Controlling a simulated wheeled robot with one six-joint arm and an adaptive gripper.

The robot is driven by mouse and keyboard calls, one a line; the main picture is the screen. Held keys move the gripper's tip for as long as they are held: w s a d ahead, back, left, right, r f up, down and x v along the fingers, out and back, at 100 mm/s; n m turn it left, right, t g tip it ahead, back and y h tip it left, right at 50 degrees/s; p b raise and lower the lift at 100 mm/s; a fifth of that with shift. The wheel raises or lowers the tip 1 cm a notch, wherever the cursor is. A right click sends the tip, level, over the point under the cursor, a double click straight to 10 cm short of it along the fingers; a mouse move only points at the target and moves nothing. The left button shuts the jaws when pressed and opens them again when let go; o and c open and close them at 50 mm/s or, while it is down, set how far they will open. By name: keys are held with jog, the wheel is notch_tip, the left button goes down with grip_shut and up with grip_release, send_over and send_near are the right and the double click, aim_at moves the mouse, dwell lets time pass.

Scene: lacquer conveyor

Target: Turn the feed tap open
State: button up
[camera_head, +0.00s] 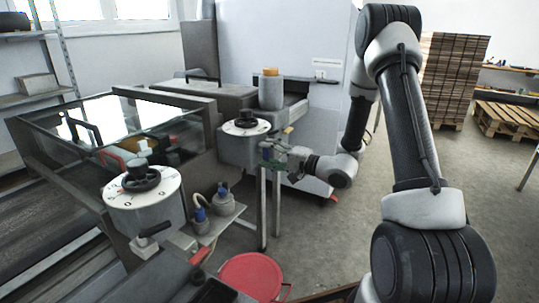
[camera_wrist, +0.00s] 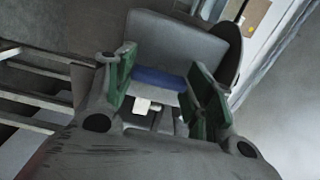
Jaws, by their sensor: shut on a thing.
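My gripper (camera_head: 272,156) reaches in from the right to the front of the far grey drum (camera_head: 238,150), which has a white dial and black knob on top. In the wrist view my gripper's green finger pads (camera_wrist: 165,88) stand on either side of a blue part (camera_wrist: 158,79), with a pale piece below it. I take this blue part to be the feed tap's handle. A bit of blue also shows between the fingers in the head view (camera_head: 266,152). The fingers hide much of the tap, and its turn angle cannot be told.
A grey bottle with an orange cap (camera_head: 270,90) stands behind my gripper. Open floor lies at right.

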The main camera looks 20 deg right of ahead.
jog(key=o, duration=1)
jog(key=v, duration=1.2)
